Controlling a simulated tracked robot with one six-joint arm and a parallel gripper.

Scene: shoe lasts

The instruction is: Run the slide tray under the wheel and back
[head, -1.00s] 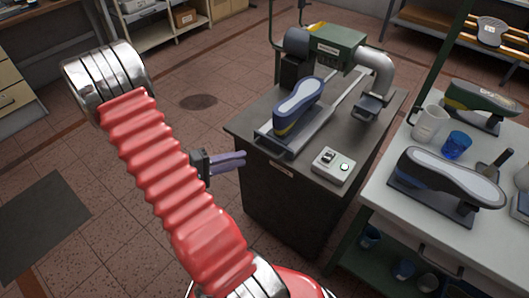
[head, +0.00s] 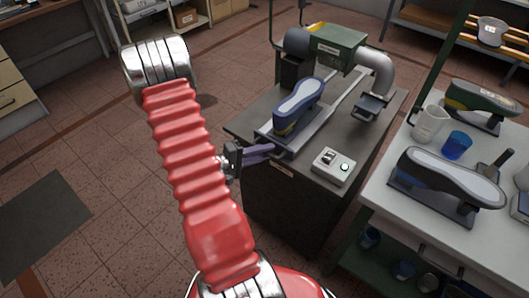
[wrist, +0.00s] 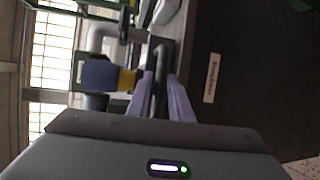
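The slide tray (head: 311,137) lies on the dark bench, with a blue-edged shoe last (head: 300,97) with a pale sole on it. The green machine head (head: 337,46) stands behind. The wheel cannot be made out clearly beneath it. My gripper (head: 273,150) is at the tray's near end. In the wrist view, its purple fingers (wrist: 161,98) lie on either side of a dark handle bar (wrist: 160,52), apparently open around it. Contact is not clear. The last (wrist: 103,75) shows beyond.
A control box (head: 332,166) with a switch and button sits on the bench, right of the tray. A pale table (head: 390,195) at right holds another last (head: 450,180), a jug (head: 429,123) and a blue cup (head: 456,145).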

